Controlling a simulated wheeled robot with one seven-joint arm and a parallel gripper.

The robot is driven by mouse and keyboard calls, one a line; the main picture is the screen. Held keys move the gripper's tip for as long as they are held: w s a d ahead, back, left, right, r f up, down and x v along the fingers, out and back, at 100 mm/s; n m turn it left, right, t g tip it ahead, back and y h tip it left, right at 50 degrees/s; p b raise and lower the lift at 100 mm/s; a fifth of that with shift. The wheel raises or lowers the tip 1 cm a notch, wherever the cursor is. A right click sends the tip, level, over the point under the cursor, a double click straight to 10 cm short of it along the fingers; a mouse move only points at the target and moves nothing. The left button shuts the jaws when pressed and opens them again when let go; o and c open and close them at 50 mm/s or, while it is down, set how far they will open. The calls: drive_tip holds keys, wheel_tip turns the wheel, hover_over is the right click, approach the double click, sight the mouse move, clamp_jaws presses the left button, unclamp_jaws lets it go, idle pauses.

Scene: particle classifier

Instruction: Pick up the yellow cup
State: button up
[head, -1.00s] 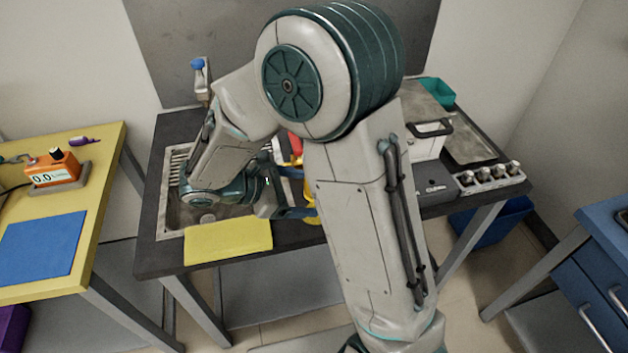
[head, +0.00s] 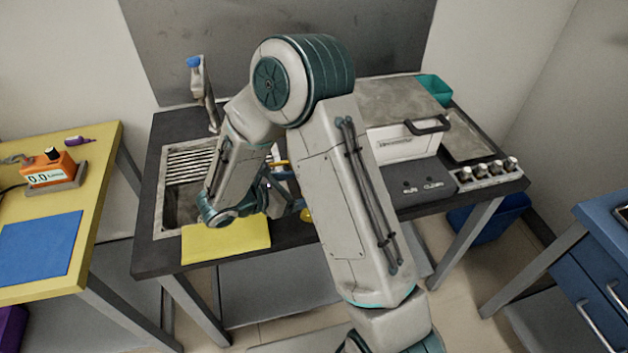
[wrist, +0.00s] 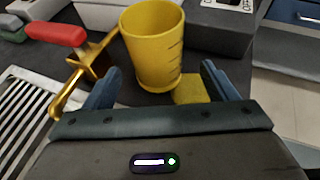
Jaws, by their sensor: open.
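The yellow cup (wrist: 153,50) stands upright with its open rim up on the dark counter, in the upper middle of the wrist view. My gripper (wrist: 160,70) is open, with one dark blue finger on each side of the cup's lower part in the picture. The fingers look apart from the cup, and nothing is held. In the head view my arm hides most of the cup; a small yellow patch (head: 306,215) shows beside my gripper, and I cannot tell whether it is the cup.
A gold piece with a red handle (wrist: 55,32) lies left of the cup, close to my left finger. A yellow patch (wrist: 190,90) lies just below the cup. The sink (head: 172,215) is at left, with a yellow cloth (head: 225,241) in front. A grey-white appliance (head: 405,145) stands right.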

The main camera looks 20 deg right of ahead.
drive_tip(key=x, duration=0.5)
drive_tip(key=shift+w+p, duration=0.25)
drive_tip(key=shift+p, duration=0.15)
drive_tip(key=c, duration=1.2)
